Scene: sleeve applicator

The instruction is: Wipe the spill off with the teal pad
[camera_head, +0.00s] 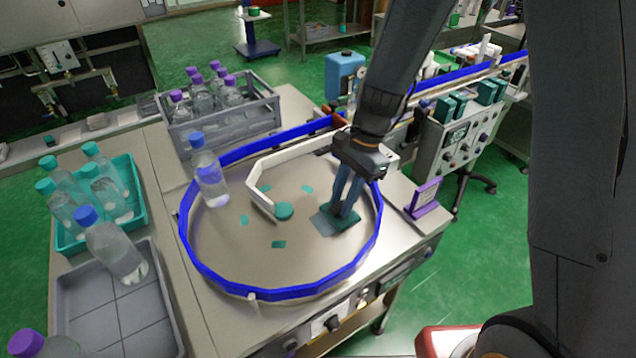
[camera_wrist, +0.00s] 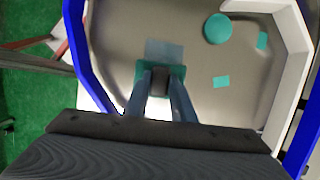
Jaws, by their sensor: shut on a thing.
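My gripper (camera_head: 342,211) points down over the right part of the round steel turntable (camera_head: 290,262) and is shut on the teal pad (camera_head: 347,222). The pad is low, at or close to the turntable surface; I cannot tell whether it touches. The spill looks like a pale grey-blue patch (camera_head: 321,223), just left of the pad. In the wrist view the spill (camera_wrist: 164,50) shows beyond the fingers (camera_wrist: 160,84), and the pad (camera_wrist: 178,72) lies between and beside the fingertips. The pad hides part of the spill's near edge.
A blue rail (camera_head: 228,288) rings the turntable, with a white guide (camera_head: 262,180) inside. A teal disc (camera_head: 284,211) and several small teal pieces (camera_head: 279,244) lie on it. A blue-capped bottle (camera_head: 209,175) stands at its left. Bottle trays and a purple stand (camera_head: 424,199) are nearby.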

